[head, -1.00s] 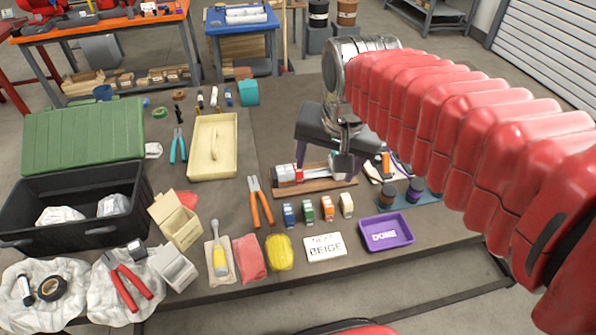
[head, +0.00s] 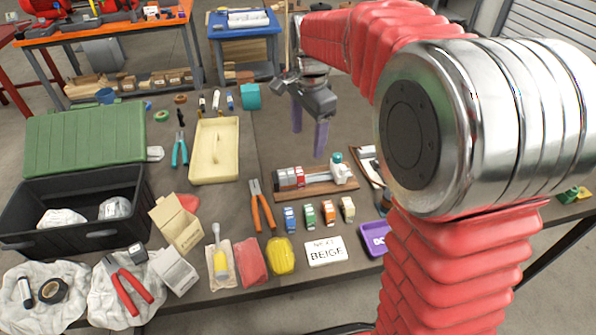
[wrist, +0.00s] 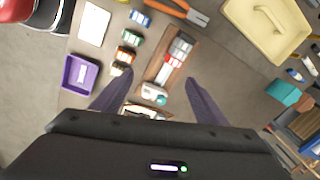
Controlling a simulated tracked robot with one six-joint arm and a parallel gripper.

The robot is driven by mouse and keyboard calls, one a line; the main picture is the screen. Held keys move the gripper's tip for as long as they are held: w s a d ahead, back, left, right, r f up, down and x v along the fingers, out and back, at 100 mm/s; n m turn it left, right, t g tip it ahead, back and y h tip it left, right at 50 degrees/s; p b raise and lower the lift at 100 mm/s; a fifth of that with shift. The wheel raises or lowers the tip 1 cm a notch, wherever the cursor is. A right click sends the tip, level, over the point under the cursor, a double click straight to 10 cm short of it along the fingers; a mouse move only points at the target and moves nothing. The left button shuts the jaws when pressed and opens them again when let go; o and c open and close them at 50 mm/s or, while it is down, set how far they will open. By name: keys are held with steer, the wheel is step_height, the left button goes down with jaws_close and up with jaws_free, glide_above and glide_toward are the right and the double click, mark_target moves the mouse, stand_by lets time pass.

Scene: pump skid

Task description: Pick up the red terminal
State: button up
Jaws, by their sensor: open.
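The red terminal (head: 299,176) sits among grey and white blocks on a rail. The rail is on a wooden board (head: 318,194) in the middle of the bench. In the wrist view the red terminal (wrist: 168,61) shows ahead of the fingertips, between their lines. My gripper (head: 308,143) is open and empty, with its purple fingers pointing down, above and behind the rail. In the wrist view my gripper (wrist: 158,80) has its fingers wide apart, touching nothing.
Blue (head: 290,218), green (head: 309,214), orange (head: 328,212) and beige (head: 347,209) blocks stand in a row before the board. A card reading BEIGE (head: 325,251) lies in front. Pliers (head: 262,208) lie left of the rail. My arm partly hides a purple tray (head: 374,238).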

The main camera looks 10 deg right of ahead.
steer(key=w+f+m+g, duration=0.1)
steer(key=w+f+m, duration=0.3)
steer(key=w+f, duration=0.2)
steer(key=shift+w, duration=0.3)
glide_above(299, 171)
steer(key=f, duration=0.8)
steer(key=shift+s+d+f, duration=0.2)
steer(key=shift+s+f, duration=0.05)
steer(key=shift+s, duration=0.05)
steer(key=shift+w+a+f, duration=0.1)
steer(key=shift+f, duration=1.2)
steer(key=shift+w+a+f, duration=0.1)
steer(key=shift+f, duration=1.2)
steer(key=shift+c, duration=0.2)
